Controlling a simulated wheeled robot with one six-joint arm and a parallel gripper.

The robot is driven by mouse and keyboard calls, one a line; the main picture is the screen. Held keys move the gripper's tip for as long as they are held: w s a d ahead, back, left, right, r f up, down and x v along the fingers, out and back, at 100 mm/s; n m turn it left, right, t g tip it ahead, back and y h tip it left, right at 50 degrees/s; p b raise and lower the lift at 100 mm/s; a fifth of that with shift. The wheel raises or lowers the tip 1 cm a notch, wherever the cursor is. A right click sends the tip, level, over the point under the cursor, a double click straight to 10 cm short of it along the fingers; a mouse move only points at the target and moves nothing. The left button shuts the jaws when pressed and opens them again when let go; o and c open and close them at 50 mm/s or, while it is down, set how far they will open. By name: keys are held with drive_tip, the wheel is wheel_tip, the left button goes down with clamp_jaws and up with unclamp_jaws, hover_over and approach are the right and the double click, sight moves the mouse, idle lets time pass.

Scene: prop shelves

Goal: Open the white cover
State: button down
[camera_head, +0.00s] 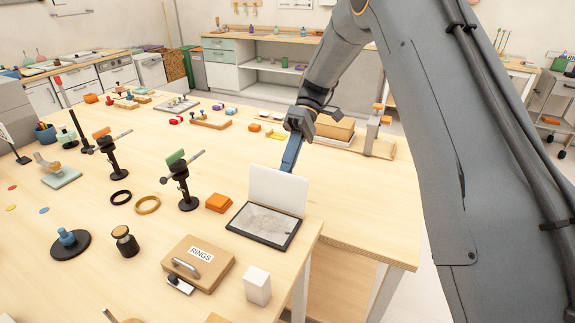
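The white cover (277,191) stands nearly upright at the back edge of a shallow black-framed tray (246,238), near the table's front right corner. The tray's grey, patterned inside is exposed. My gripper (290,160) points down just behind the cover's top edge. Its blue finger part reaches down to that edge, and the lower tip seems hidden by the cover. I cannot tell whether it touches the cover, or whether the fingers are open or shut.
An orange block (219,203) lies left of the tray. A wooden box labelled RINGS (198,263) and a white block (257,286) stand in front. A black stand with a green clamp (184,180) rises to the left. A wooden box (334,128) sits behind my gripper.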

drive_tip(key=c, duration=1.9)
unclamp_jaws()
drive_tip(key=shift+s+a+f, duration=0.2)
drive_tip(key=shift+s+a, duration=0.15)
drive_tip(key=b+v, duration=0.2)
drive_tip(key=v, duration=0.6)
drive_tip(key=shift+w+d, duration=0.2)
drive_tip(key=shift+w, duration=0.05)
drive_tip(key=s+d+f+m+t+h, duration=0.1)
drive_tip(key=s+d+f+m+t, duration=0.2)
drive_tip(key=s, duration=0.5)
drive_tip(key=s+d+f+m+t+h, duration=0.2)
drive_tip(key=s+d+f+m+t, duration=0.1)
drive_tip(key=s, duration=0.5)
drive_tip(key=s+d+f+m+t+h, duration=0.1)
drive_tip(key=s+d+f+m+t, duration=0.2)
drive_tip(key=s+d+m, duration=0.3)
drive_tip(key=shift+s+d+f+h, duration=0.4)
drive_tip(key=shift+s+d+f, duration=0.4)
drive_tip(key=shift+s, duration=0.2)
